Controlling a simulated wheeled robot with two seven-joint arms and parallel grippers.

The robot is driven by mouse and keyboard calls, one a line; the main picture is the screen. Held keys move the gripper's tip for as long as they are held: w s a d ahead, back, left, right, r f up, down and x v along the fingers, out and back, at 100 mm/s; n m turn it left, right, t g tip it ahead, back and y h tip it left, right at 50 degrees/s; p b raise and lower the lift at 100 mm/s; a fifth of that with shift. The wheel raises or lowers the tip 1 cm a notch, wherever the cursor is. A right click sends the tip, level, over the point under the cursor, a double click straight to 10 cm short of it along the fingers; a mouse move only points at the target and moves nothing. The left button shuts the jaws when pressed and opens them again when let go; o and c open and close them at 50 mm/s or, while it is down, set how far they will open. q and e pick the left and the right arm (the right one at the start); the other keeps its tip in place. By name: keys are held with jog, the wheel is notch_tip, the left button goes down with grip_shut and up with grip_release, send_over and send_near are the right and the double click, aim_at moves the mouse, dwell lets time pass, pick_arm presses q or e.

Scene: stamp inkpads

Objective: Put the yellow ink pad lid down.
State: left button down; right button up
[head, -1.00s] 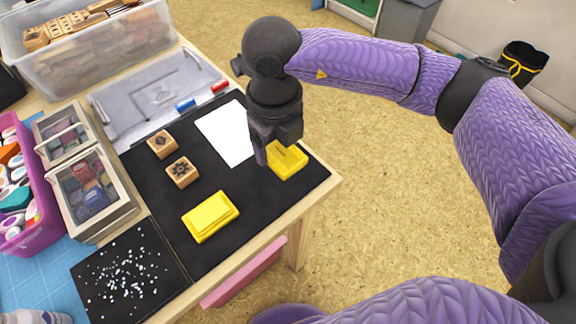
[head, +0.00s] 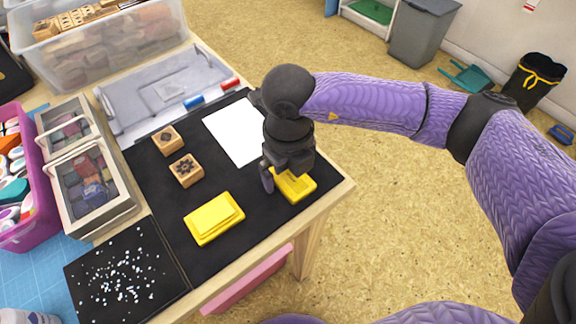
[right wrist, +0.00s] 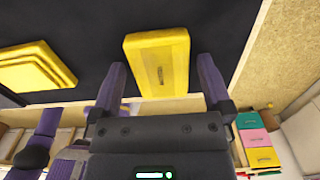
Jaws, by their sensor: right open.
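The yellow lid (head: 299,188) lies flat on the black mat close to its right edge, partly hidden by my right gripper in the head view. The right wrist view shows the lid (right wrist: 160,52) as a plain yellow block with a small dark mark. My right gripper (right wrist: 162,65) is open, its fingers apart on either side of the near part of the lid with gaps. In the head view the right gripper (head: 284,178) is over the lid. The yellow ink pad (head: 214,218), with a stepped raised top, lies to the left on the mat. My left gripper is out of view.
Two wooden stamps (head: 186,170) and a white paper (head: 235,132) are on the mat (head: 160,208). A grey tray (head: 150,80) with red and blue tubes lies behind. Boxes crowd the left side. Bare mat lies between the ink pad and the lid.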

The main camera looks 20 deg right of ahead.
aim_at(288, 174)
notch_tip(288, 174, up, 12)
jog(key=p, duration=0.5)
jog(key=shift+r, duration=0.15)
